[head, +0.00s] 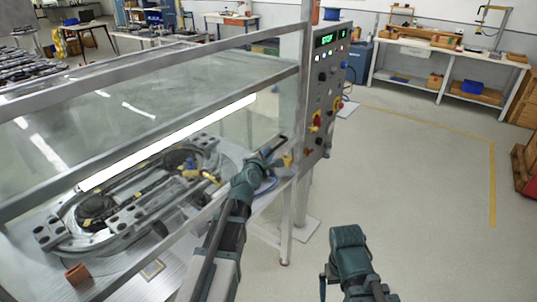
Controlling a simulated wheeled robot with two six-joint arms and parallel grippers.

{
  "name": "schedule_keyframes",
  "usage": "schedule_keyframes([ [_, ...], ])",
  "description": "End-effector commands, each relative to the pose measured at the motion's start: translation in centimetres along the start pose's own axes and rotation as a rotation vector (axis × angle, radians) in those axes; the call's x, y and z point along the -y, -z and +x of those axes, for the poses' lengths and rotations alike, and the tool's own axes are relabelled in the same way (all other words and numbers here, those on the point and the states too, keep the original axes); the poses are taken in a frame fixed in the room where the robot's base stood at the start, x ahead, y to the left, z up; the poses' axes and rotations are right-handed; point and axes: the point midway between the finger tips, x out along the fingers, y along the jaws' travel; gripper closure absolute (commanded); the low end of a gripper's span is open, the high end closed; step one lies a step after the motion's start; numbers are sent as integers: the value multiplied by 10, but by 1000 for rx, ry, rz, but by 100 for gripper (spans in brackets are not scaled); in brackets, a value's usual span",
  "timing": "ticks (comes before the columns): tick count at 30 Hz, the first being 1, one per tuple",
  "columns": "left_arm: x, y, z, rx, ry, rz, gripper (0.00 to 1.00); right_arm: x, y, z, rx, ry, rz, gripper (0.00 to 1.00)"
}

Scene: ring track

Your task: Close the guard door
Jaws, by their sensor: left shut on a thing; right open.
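The guard door (150,138) is a clear panel in a grey metal frame on the front of the machine. Its rails slope across the left half of the head view, and the ring track (125,190) shows through and below it. My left gripper (274,155) is at the right end of the machine, beside the control panel's post. It is shut on a small dark bar (281,142), which looks like a handle; the fingers hide part of it. I cannot tell whether this bar belongs to the door. My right gripper (323,282) is open and empty over the floor.
The control panel (325,90), with a lit green display and several knobs, stands right of the machine. A small brown block (78,274) is on the machine bed's front. Workbenches (445,65) line the far wall. The floor (420,190) at right is clear.

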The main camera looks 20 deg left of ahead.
Motion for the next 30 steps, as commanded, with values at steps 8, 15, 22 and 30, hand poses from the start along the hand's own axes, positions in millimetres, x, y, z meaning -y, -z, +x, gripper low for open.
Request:
schedule_keyframes([
  [8,74,46,19,0,3,0,100,8,5,88,0,0,0,0],
  [15,124,78,32,0,2,0,100,14,9,149,0,0,-1,0],
  [22,154,96,39,0,2,1,100,18,11,184,0,0,-1,0],
  [30,160,100,41,0,6,0,100,18,11,191,0,0,-1,0],
])
